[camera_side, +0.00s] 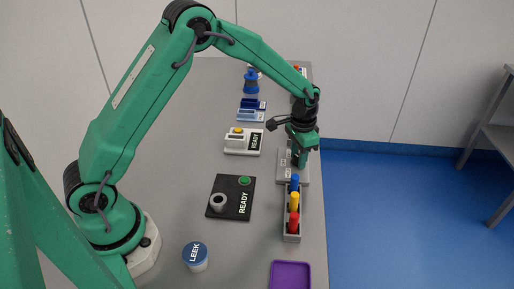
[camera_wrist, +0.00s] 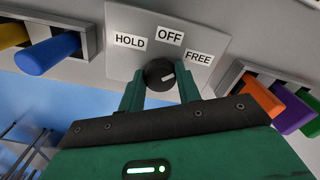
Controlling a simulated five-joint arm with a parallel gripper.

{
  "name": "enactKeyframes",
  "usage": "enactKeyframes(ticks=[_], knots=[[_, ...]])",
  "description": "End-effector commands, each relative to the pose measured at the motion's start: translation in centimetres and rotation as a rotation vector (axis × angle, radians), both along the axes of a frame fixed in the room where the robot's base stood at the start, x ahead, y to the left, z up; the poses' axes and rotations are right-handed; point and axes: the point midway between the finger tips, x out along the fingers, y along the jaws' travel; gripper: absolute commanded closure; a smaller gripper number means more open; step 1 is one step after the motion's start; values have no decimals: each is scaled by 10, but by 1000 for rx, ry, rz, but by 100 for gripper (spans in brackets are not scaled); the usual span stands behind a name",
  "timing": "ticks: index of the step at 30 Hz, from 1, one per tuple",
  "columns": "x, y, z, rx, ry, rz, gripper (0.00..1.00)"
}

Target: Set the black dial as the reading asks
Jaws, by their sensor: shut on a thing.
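The black dial (camera_wrist: 158,70) sits on a grey panel (camera_wrist: 120,70) with the labels HOLD (camera_wrist: 130,41), OFF (camera_wrist: 170,35) and FREE (camera_wrist: 199,58). Its white mark points to the right, on the FREE side. My gripper (camera_wrist: 160,90) is shut on the dial, with one green finger at either side of it. In the side view my gripper (camera_side: 300,160) reaches down to the grey panel (camera_side: 284,172), and the dial is hidden there.
A rack (camera_side: 291,238) with blue, yellow and red handles stands in front of the panel. A black box (camera_side: 230,207) and a white box (camera_side: 232,150) both read READY. A LEEK tub (camera_side: 195,265) and purple tray (camera_side: 290,275) are nearer. Blue items (camera_side: 251,104) stand farther back.

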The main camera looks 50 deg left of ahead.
Motion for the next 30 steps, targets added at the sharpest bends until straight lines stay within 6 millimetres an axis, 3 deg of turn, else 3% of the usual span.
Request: enactKeyframes(ticks=[17, 18, 21, 30], knots=[[1, 0, 2, 0, -4, -52, 89], [1, 0, 2, 0, -4, -52, 63], [1, 0, 2, 0, -3, -51, 45], [0, 0, 1, -1, -2, -50, 45]])
